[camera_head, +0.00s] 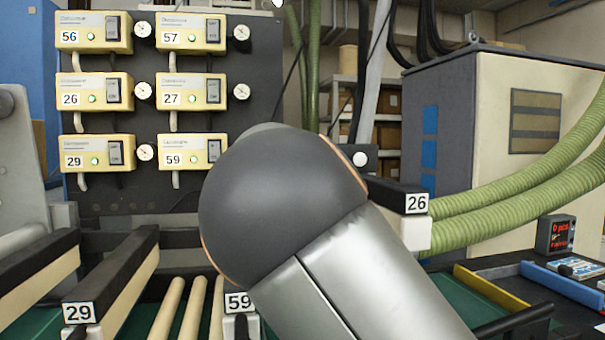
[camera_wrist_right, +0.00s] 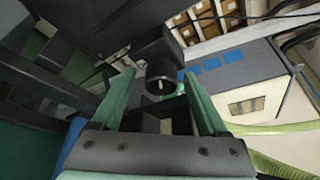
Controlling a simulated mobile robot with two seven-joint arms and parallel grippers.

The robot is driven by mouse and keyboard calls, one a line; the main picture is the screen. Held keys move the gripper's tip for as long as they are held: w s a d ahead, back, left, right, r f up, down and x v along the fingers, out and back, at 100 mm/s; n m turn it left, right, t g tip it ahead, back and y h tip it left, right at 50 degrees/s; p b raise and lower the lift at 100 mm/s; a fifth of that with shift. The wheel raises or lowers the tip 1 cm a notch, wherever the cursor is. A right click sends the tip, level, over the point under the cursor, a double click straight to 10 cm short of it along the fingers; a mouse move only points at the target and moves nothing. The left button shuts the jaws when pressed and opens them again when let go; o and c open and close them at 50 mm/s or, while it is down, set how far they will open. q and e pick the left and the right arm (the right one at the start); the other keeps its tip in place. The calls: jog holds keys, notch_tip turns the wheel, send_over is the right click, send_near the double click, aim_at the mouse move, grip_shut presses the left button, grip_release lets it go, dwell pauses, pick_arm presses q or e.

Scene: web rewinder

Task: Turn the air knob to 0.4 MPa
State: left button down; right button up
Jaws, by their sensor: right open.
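In the right wrist view a dark, round knob-like part (camera_wrist_right: 161,80) with a small pale mark on its face shows beyond my right gripper (camera_wrist_right: 159,74). I take it for the air knob, but no label is readable. The gripper's two green fingers are open and spread to either side of the knob in the picture. I cannot tell whether they reach around it, and I see no contact. In the head view my right arm covers the middle, and the knob and right gripper are hidden behind it. No 0.4 MPa reading is legible. My left gripper is not in view.
A dark panel (camera_head: 212,118) carries several numbered cream boxes with small round gauges (camera_head: 241,33). A grey cabinet (camera_head: 490,110) stands at the right, with green hoses (camera_head: 500,190) before it. Rollers (camera_head: 168,308) and a bar labelled 26 (camera_head: 398,196) lie near my arm.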

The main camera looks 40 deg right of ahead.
grip_shut()
dwell(0.7)
